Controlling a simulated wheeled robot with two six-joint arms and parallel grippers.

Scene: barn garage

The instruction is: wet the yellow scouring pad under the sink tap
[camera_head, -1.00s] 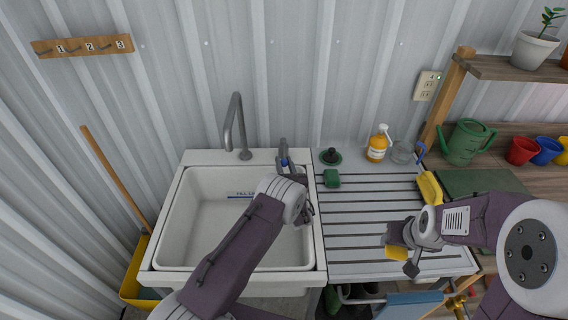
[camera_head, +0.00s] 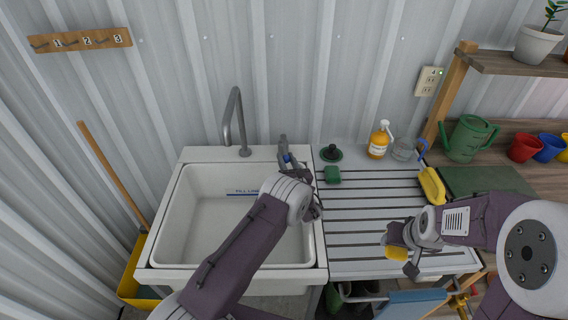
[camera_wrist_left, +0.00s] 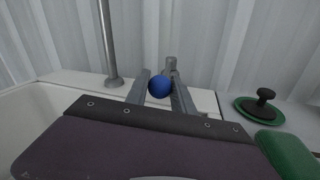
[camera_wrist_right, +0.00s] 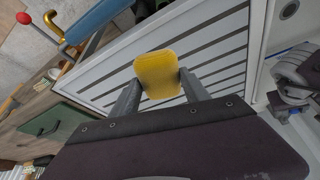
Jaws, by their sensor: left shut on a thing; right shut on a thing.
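The yellow scouring pad (camera_head: 397,252) is in my right gripper (camera_head: 402,238), held over the front part of the ribbed drainboard. In the right wrist view the pad (camera_wrist_right: 158,74) sits between the two fingers. My left gripper (camera_head: 288,162) is at the back right rim of the sink. In the left wrist view its fingers (camera_wrist_left: 159,90) are shut around a blue ball-shaped knob (camera_wrist_left: 160,87) beside a grey post. The grey tap (camera_head: 240,120) arches over the back of the white sink (camera_head: 176,215). No water shows at the spout.
A green watering can (camera_head: 468,138) and cups stand right. A broom handle (camera_head: 112,175) leans left.

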